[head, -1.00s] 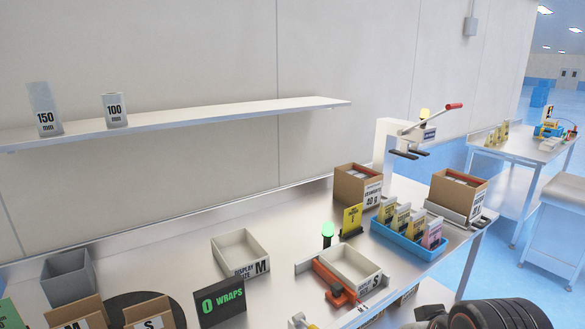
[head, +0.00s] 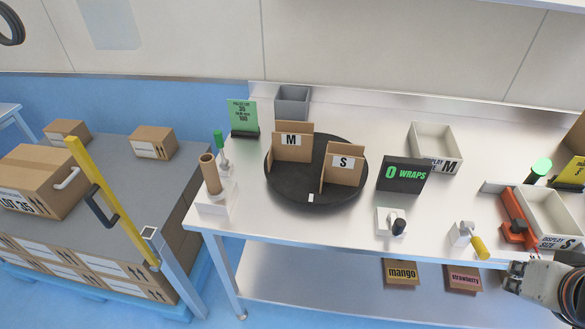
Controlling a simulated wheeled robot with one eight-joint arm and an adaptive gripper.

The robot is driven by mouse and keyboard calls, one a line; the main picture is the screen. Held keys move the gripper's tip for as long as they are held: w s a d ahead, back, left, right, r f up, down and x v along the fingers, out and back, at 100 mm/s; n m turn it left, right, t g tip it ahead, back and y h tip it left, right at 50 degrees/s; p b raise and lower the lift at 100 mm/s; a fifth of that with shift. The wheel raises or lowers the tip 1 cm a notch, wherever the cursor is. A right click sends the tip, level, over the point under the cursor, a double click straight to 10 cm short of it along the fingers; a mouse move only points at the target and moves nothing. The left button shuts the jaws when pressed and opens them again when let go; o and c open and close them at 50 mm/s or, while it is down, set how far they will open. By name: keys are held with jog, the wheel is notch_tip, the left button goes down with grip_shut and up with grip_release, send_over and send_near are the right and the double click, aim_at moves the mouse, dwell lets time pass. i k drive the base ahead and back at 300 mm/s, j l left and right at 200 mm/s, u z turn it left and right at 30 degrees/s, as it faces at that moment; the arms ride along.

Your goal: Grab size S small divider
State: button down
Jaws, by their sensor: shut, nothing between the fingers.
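The size S divider (head: 341,174) is a brown cardboard piece with a white label reading S. It stands upright on the right part of a round black turntable (head: 296,192). A similar cardboard divider labelled M (head: 293,154) stands behind it to the left on the same turntable. My gripper (head: 510,278) shows at the lower right of the head view, in front of the table edge. It is shut and empty, well to the right of the S divider and apart from it.
A black 0 WRAPS sign (head: 403,176) stands just right of the S divider. A cardboard tube (head: 209,174) stands left.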

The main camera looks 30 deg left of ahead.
aim_at(344, 163)
jog(key=u, duration=1.05)
jog(key=i+l, duration=0.2)
jog(key=l, duration=0.2)
jog(key=i+l, duration=0.25)
jog(key=i+l+u, duration=0.1)
jog(key=u, duration=0.35)
jog(key=l+u, duration=0.25)
jog(key=u, duration=0.2)
jog(key=l+u, duration=0.25)
jog(key=u, duration=0.15)
jog(key=i+j+u, duration=0.25)
jog(key=k+l+u, duration=0.25)
